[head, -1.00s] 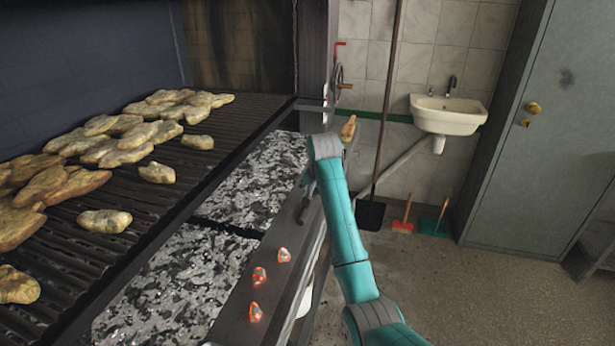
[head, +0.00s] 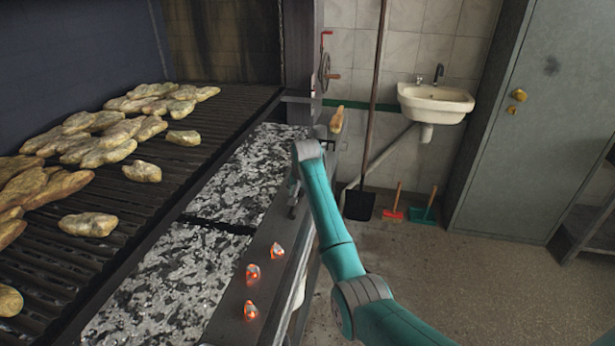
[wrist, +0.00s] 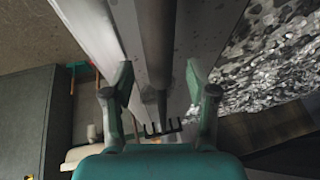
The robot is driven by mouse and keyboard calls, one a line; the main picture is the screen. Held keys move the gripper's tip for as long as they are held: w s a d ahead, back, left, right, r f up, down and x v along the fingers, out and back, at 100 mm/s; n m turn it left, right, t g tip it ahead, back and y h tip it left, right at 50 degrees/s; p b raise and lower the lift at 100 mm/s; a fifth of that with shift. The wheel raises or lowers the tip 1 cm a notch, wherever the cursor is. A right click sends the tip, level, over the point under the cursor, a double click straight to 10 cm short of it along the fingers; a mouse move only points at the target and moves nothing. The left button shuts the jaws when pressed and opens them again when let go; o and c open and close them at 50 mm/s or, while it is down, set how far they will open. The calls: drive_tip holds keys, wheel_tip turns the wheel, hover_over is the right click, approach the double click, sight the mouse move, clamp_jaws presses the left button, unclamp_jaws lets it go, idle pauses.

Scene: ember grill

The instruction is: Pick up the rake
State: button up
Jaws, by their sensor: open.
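The rake (wrist: 155,55) shows in the wrist view as a long dark grey handle with a small black toothed head at its lower end. It lies in line with the grey front ledge. My gripper (wrist: 159,74) is open, with one teal finger on each side of the handle in this view. I see no contact, and I cannot tell how far above the handle the fingers are. In the head view my gripper (head: 294,196) is small and dark over the ledge, and I cannot pick out the rake clearly there.
Three glowing embers (head: 252,274) lie on the ledge (head: 232,326). The ash bed (head: 165,285) and a grate (head: 140,205) with several pale food pieces are left. A sink (head: 435,103), a black shovel (head: 358,205) and a cabinet (head: 530,120) stand beyond. Floor at right is clear.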

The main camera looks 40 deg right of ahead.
drive_tip(key=shift+w+d+f, duration=0.1)
drive_tip(key=shift+w+f, duration=0.1)
drive_tip(key=shift+f, duration=0.4)
clamp_jaws()
drive_tip(key=shift+r, duration=0.1)
drive_tip(key=shift+r, duration=0.1)
